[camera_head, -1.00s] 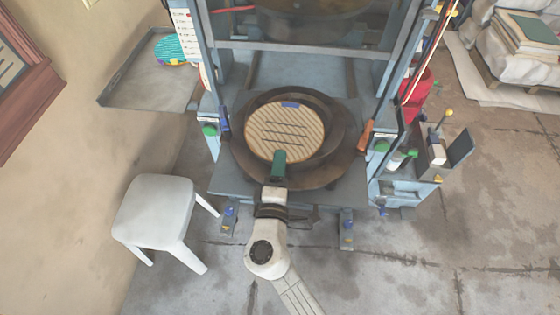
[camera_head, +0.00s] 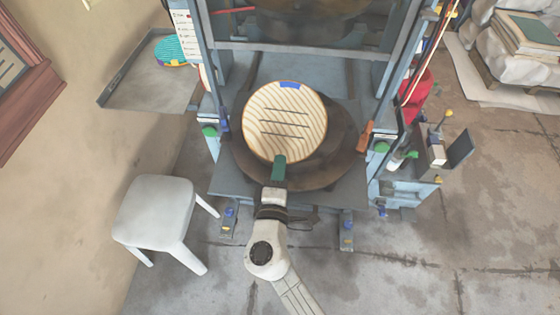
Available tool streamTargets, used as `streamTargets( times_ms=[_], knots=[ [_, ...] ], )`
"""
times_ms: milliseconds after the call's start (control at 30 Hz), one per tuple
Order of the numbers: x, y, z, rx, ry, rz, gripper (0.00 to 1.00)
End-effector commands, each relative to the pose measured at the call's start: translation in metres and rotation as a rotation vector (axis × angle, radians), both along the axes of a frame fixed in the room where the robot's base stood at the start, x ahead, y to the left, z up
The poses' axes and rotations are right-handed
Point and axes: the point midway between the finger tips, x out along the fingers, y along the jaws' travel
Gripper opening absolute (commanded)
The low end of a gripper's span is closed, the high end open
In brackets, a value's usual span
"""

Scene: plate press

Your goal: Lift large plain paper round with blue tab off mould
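The large paper round (camera_head: 285,122) is pale tan with wavy stripes and a few dark lines. Its blue tab (camera_head: 290,85) is at the far edge. My gripper (camera_head: 280,162) is at the round's near edge, its green end overlapping the rim there. It appears shut on that edge, though the fingertips are too small to see clearly. The round is above the mould and covers much of it. The dark brown round mould (camera_head: 340,160) sits on the press bed and shows at the right and near sides.
The press's blue-grey uprights stand left and right, with a crossbar (camera_head: 310,50) behind the round. An orange handle (camera_head: 366,134) is right of the mould. A side tray (camera_head: 150,85) holds a teal patterned round (camera_head: 172,51). A white stool (camera_head: 160,210) stands front left.

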Motion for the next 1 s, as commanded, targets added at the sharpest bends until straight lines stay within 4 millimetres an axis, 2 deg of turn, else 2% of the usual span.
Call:
streamTargets(
  times_ms=[500,767,1000],
  knots=[
    [0.000,0.000,0.001,0.000,-0.001,0.000,0.00],
    [0.000,0.000,0.027,0.001,-0.001,0.000,0.00],
    [0.000,0.000,0.025,0.000,0.000,0.000,0.00]
  ],
)
